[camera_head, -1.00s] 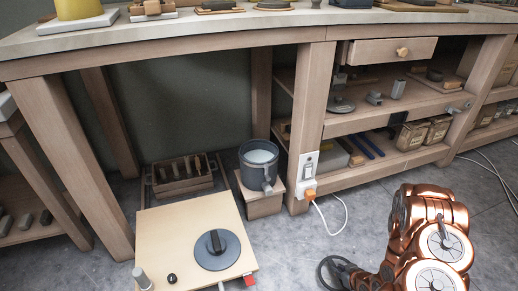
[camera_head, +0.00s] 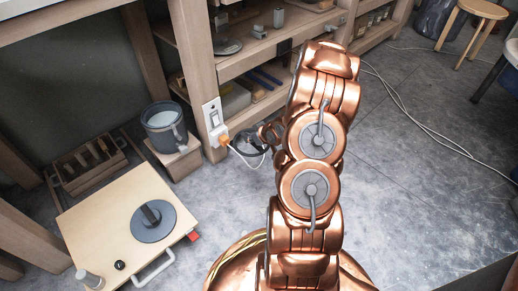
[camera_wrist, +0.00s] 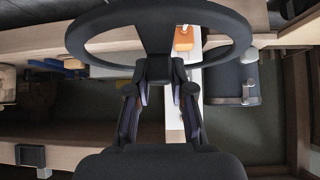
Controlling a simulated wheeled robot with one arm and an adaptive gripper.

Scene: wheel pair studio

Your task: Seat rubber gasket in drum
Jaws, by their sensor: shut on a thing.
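My gripper (camera_wrist: 160,72) is shut on a black rubber gasket (camera_wrist: 235,32), a ring on a short stem between the fingers. In the head view the gasket (camera_head: 247,150) hangs in the air by the shelf unit, partly behind my arm. A dark grey round vessel (camera_head: 178,137) with a white inside and a spout, perhaps the drum, stands on a wooden block to its left. The gasket is apart from it. A similar grey body with a tap (camera_wrist: 232,82) shows at the right of the wrist view, partly hidden by the gasket.
A pale box (camera_head: 85,225) with a grey round knob plate (camera_head: 153,221) and a handle stands at lower left. A wooden crate (camera_head: 90,165) is behind it. Floor at right is mostly clear.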

